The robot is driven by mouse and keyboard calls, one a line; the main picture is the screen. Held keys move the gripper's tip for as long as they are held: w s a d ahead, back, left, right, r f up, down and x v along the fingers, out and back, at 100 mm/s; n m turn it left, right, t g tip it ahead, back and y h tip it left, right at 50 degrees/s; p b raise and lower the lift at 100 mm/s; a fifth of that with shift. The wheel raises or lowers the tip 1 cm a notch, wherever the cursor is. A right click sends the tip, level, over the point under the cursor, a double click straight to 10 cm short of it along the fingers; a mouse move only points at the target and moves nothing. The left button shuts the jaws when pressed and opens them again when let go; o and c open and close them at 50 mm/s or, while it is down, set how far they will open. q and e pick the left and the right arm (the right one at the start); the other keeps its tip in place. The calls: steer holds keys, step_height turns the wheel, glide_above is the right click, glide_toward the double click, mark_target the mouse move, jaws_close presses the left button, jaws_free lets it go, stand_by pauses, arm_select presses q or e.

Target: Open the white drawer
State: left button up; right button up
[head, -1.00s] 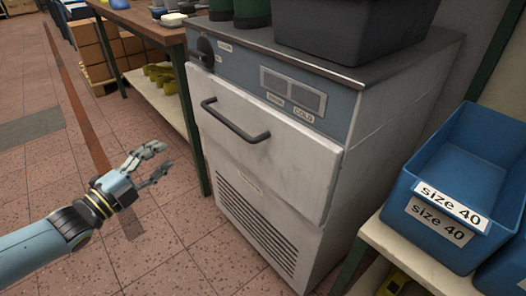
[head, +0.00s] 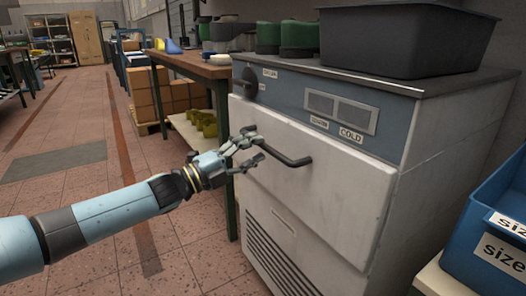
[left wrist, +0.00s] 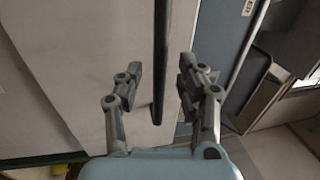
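The white drawer (head: 310,185) is the plain front panel of a cabinet below a blue-grey control strip. Its front sits close against the cabinet and looks shut. A dark bar handle (head: 289,159) crosses its upper part. My left gripper (head: 254,151) is open at the left end of this handle. In the left wrist view, the handle (left wrist: 161,60) runs between the two spread fingers of my left gripper (left wrist: 158,85), with gaps visible on both sides. The fingers are not closed on it. My right gripper is not in view.
A dark grey bin (head: 400,40) and green shoe lasts (head: 298,36) stand on the cabinet top (head: 375,80). A blue size-labelled bin (head: 490,225) is at right. A wooden workbench (head: 195,66) stands behind at left. The tiled floor (head: 120,180) in front is open.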

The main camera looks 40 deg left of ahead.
arm_select(q)
steer(key=shift+x, duration=1.4)
jaws_close()
